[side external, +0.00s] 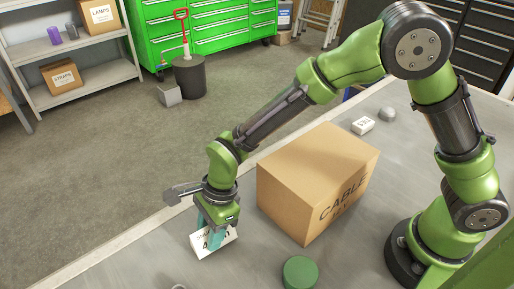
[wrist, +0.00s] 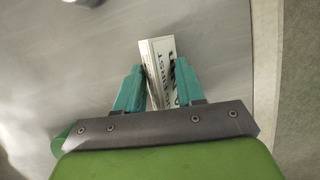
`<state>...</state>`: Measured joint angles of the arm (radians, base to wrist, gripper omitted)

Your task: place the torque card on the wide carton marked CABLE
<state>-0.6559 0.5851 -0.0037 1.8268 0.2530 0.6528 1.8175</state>
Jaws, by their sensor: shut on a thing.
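The wide carton marked CABLE (side external: 290,190) is a brown box standing on the grey bench, with its flat top bare. My gripper (side external: 212,232) is to the left of the carton and low over the bench. Its teal fingers are shut on a white card with black print (side external: 204,245), which I take for the torque card. In the wrist view the card (wrist: 158,62) stands between the two fingertips (wrist: 155,85), seen nearly edge-on. Its print is too partial to read. I cannot tell whether the card touches the bench.
A green round object (side external: 300,272) sits on the bench (side external: 150,262) in front of the carton. A small white box (side external: 363,125) and a grey dome (side external: 387,114) lie behind it. The bench edge runs along the left side.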

